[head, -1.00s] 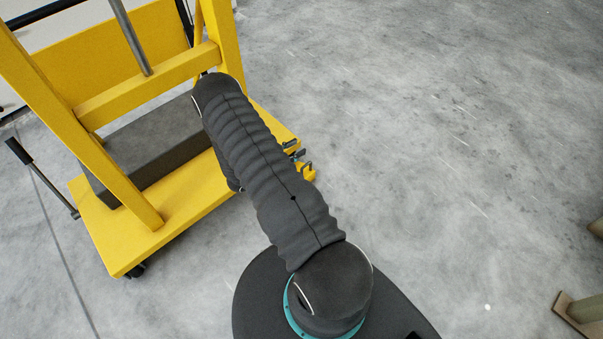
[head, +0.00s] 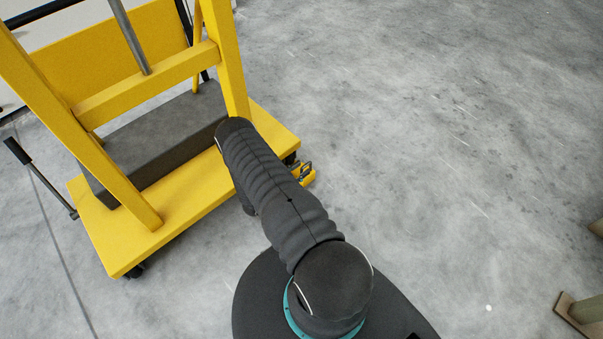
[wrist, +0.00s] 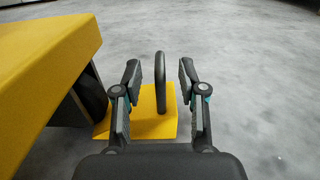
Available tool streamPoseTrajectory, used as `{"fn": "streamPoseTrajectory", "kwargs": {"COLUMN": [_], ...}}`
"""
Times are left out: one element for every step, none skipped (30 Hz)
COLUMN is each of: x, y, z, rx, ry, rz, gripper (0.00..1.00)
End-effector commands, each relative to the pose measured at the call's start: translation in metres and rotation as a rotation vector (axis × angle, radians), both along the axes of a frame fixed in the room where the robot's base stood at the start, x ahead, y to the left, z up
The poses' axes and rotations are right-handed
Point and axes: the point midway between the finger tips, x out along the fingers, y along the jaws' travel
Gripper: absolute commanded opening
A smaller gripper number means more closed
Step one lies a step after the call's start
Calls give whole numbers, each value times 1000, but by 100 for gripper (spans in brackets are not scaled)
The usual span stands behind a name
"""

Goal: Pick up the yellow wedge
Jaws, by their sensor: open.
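The yellow wedge (wrist: 147,124) sits on the floor beside a wheel of the yellow cart, with a dark upright loop handle (wrist: 160,82) on it. In the head view the wedge (head: 309,179) shows only in part, at the cart's near right corner. My gripper (wrist: 159,70) is open, its two fingers on either side of the loop handle. Gaps show between the handle and both fingers, so it is not gripped.
The yellow cart (head: 190,222) stands close on the left, its deck edge (wrist: 75,62) and dark wheel (wrist: 90,92) right next to the wedge. A dark grey block (head: 150,150) lies on the deck. A post foot (head: 580,312) stands at lower right.

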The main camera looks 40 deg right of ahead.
Motion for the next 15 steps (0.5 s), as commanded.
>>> {"fn": "streamPoseTrajectory", "kwargs": {"x": [0,0,0,0,0,0,1,1,1,1,2,3,3,3,3], "y": [-2,-3,-6,-9,-12,-18,-23,-28,-34,-39,-43,-48,-51,-54,-56], "z": [0,0,0,0,0,0,0,0,0,0,0,0,0,0,0], "rx": [0,0,0,0,0,0,0,0,0,0,1,1,1,1,1], "ry": [1,1,1,1,1,0,0,1,1,1,1,0,0,0,1], "rz": [1,1,1,0,-2,-2,-2,-3,-3,-2,-3,-2,-1,-1,-1], "gripper": [41,41,41,41,41,41,41,41,41,41,41,41,41,41,41]}}
